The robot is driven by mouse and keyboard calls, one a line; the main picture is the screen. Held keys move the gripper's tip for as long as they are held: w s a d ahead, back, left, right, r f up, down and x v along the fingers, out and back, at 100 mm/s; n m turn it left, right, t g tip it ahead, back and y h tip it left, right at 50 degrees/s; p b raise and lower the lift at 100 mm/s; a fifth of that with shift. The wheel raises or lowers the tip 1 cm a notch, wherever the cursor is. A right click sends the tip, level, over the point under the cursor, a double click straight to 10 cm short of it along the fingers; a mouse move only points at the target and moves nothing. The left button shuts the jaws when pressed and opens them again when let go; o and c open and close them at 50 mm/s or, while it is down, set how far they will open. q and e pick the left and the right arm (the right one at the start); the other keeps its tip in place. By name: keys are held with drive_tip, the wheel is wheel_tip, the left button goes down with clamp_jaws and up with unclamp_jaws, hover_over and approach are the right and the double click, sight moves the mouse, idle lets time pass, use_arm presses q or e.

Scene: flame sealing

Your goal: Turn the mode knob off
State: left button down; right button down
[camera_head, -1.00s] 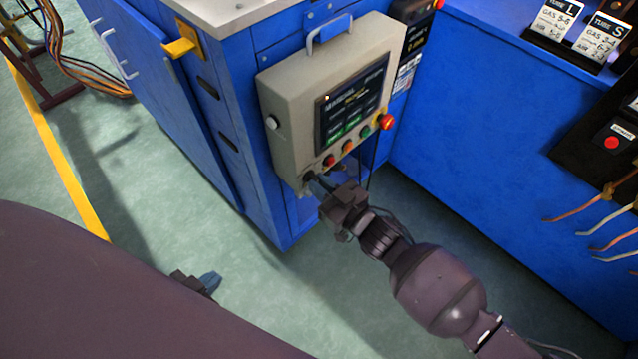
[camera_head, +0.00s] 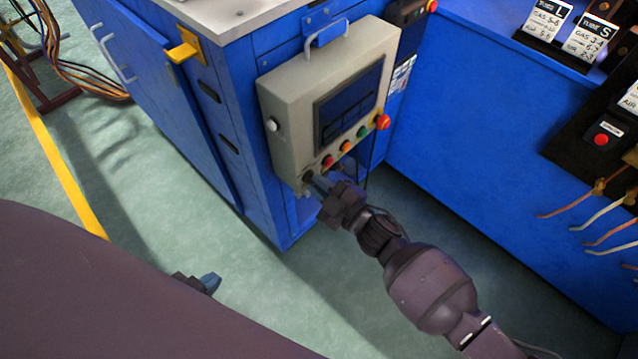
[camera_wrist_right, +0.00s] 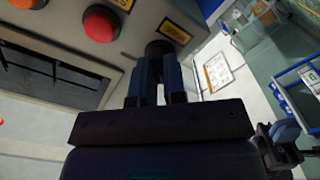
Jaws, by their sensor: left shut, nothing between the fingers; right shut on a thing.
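The mode knob (camera_head: 308,177) is a small dark knob at the lower left corner of the beige control box (camera_head: 290,95). It also shows in the right wrist view (camera_wrist_right: 159,48), between the ends of my fingers. My right gripper (camera_head: 317,182) is shut on the knob; its blue fingers (camera_wrist_right: 158,75) close around it from both sides. The box's screen (camera_head: 350,103) is dark. My left gripper (camera_head: 209,283) is low at the left, shut and empty, partly hidden behind my own body and well away from the box.
Red, orange and green buttons (camera_head: 345,146) and a red emergency stop (camera_head: 383,122) sit close beside my right gripper. A metal handle (camera_head: 325,36) tops the box. Blue cabinets (camera_head: 470,130) stand behind and to the right. The green floor (camera_head: 150,190) at left is clear.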

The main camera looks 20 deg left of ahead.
drive_tip(key=shift+f, duration=0.1)
use_arm(q)
drive_tip(key=shift+w, duration=0.2)
use_arm(e)
drive_tip(key=c, duration=1.2)
unclamp_jaws()
use_arm(q)
drive_tip(key=shift+w+d, duration=0.1)
use_arm(e)
drive_tip(key=shift+d, duration=0.1)
use_arm(q)
drive_tip(key=shift+s+a+r+n+p, duration=0.25)
drive_tip(key=shift+s+p, duration=0.25)
drive_tip(key=shift+p, duration=0.65)
use_arm(e)
drive_tip(key=shift+v, duration=5.35)
